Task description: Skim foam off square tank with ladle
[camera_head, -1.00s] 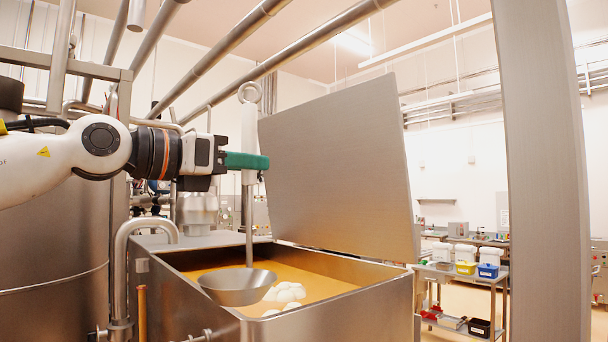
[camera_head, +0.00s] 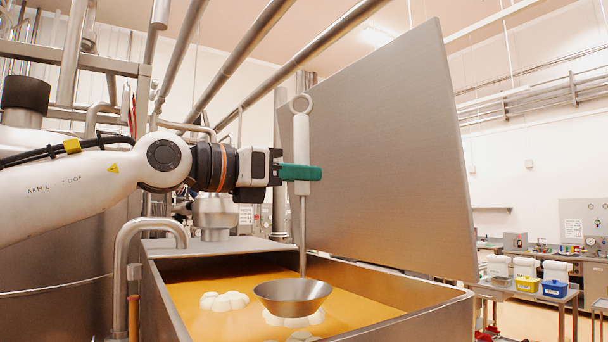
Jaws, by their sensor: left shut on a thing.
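My left gripper (camera_head: 302,172) has green fingers and is shut on the white handle of the ladle (camera_head: 292,292). The ladle hangs upright, with a ring at its top and a wide steel bowl at its lower end. The bowl is over the orange liquid inside the square tank (camera_head: 400,328). White foam (camera_head: 224,301) floats in a clump left of the bowl. More foam (camera_head: 308,319) shows just under the bowl's near edge, and another bit at the bottom of the picture. I cannot tell whether the bowl touches the liquid. My right gripper is not in view.
The tank's raised lid (camera_head: 385,150) stands tilted behind and right of the ladle. A curved steel pipe (camera_head: 122,260) rises at the tank's left. A shelf table with a yellow bin (camera_head: 527,284) and a blue bin (camera_head: 555,288) stands at the right.

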